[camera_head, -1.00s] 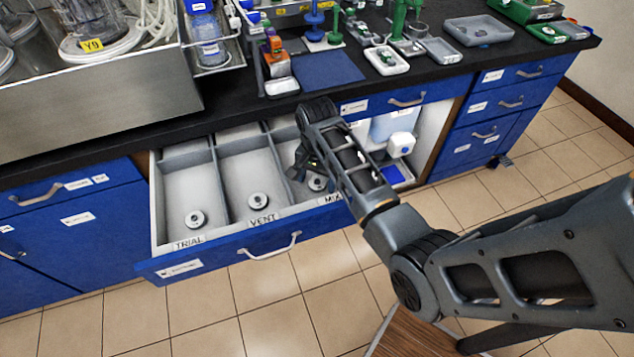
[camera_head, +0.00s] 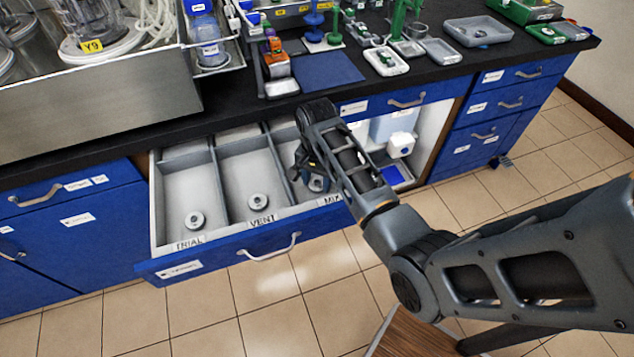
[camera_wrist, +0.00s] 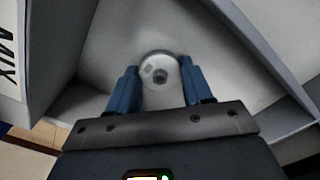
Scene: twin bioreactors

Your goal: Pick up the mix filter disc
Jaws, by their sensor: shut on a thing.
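The mix filter disc (camera_wrist: 160,72) is a small pale round disc with a dark centre hub. In the wrist view it sits between the two blue fingertips of my gripper (camera_wrist: 160,88), which is shut on it. The MIX label (camera_wrist: 8,62) shows at the left edge of that view. In the head view my gripper (camera_head: 316,184) is down inside the right compartment of the open drawer (camera_head: 218,237), and my arm and gripper hide the disc there. I cannot tell whether the disc touches the compartment floor.
Similar discs lie in the TRIAL compartment (camera_head: 195,220) and the VENT compartment (camera_head: 259,202). Dividers and drawer walls (camera_wrist: 262,45) stand close around my gripper. The black counter (camera_head: 130,128) overhangs the drawer's back.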

